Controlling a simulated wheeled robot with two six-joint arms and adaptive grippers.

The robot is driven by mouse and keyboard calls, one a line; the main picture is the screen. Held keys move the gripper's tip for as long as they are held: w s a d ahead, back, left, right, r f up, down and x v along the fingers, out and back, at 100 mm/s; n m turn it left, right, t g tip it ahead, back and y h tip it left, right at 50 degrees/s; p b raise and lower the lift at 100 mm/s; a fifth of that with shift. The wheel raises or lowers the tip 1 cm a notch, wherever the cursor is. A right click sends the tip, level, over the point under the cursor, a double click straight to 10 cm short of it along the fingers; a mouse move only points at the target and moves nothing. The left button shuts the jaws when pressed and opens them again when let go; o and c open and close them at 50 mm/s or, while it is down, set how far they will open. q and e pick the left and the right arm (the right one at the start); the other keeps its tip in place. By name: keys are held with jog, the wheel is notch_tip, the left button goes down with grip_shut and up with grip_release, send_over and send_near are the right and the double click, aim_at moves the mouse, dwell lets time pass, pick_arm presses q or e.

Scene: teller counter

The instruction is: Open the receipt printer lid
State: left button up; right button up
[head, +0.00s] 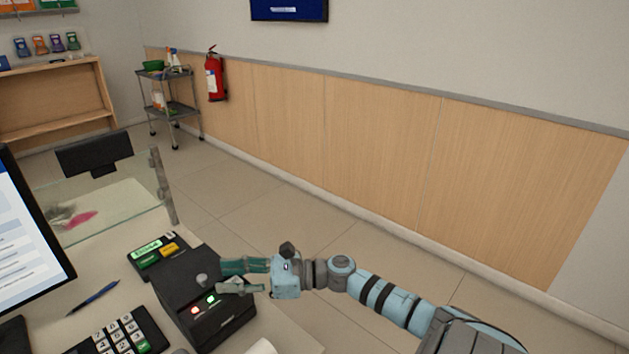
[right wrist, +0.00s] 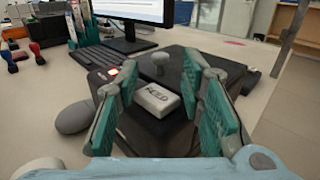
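The receipt printer (head: 222,328) is a dark box on the counter, with a small grey knob (head: 201,280) on top and two lit spots on its near part. The lid looks down, lying flat. My right gripper (head: 226,277) reaches in from the right, its teal-padded fingers over the printer close to the knob. In the right wrist view, the fingers stand apart with nothing gripped. The knob (right wrist: 158,64) shows between and beyond them, and a pale lettered block (right wrist: 156,100) lies nearer. I cannot tell if a finger touches the printer. My left gripper is not in view.
A card terminal (head: 158,250) stands just behind the printer. A keypad (head: 125,335), a blue pen (head: 93,297) and a monitor (head: 30,240) are to the left. A glass screen (head: 115,205) stands behind. Open floor lies right of the counter.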

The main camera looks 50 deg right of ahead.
jog(key=p+v, duration=0.3)
jog(key=v, duration=0.8)
jog(key=d+f+m+t+h, duration=0.2)
jog(key=d+f+m+h, duration=0.5)
jog(key=f+m, duration=0.5)
jog(key=m+h, duration=0.1)
jog(key=m, duration=0.1)
jog(key=shift+w+m, duration=0.2)
jog(key=shift+m, duration=0.1)
jog(key=shift+d, duration=0.15)
